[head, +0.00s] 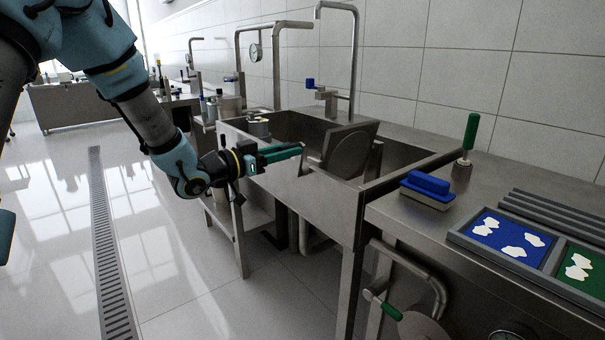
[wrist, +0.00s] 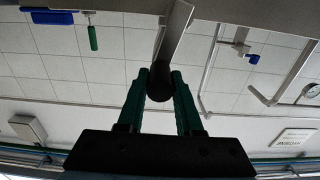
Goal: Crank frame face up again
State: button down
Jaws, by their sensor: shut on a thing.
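A square metal frame (head: 368,132) carrying a round disc (head: 345,155) stands tilted in the steel sink basin. My gripper (head: 302,150), with green fingers, reaches in from the left at the near side of the basin, in front of the frame. In the wrist view my gripper (wrist: 160,84) is shut on a dark round crank knob (wrist: 160,91), one finger on each side. A flat metal crank arm (wrist: 174,40) runs from the knob towards the picture's top. The knob is hard to make out in the head view. I cannot tell which face of the frame shows.
The steel basin rim (head: 410,170) lies right of the frame. A blue brush (head: 428,188), an upright green handle (head: 470,138) and a tray (head: 500,264) with blue and green panels stand on the right counter. A tall tap (head: 355,60) rises behind. The floor at left is clear.

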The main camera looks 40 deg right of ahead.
jog(key=w+f+b, duration=0.3)
jog(key=w+f, duration=0.3)
jog(key=w, duration=0.3)
jog(key=shift+f, duration=0.15)
dwell(0.5)
jog(key=shift+d, duration=0.15)
jog(key=shift+f, duration=0.15)
jog(key=shift+f+b, duration=0.3)
jog(key=shift+f, duration=0.1)
grip_release()
jog(key=shift+s, duration=0.1)
dwell(0.4)
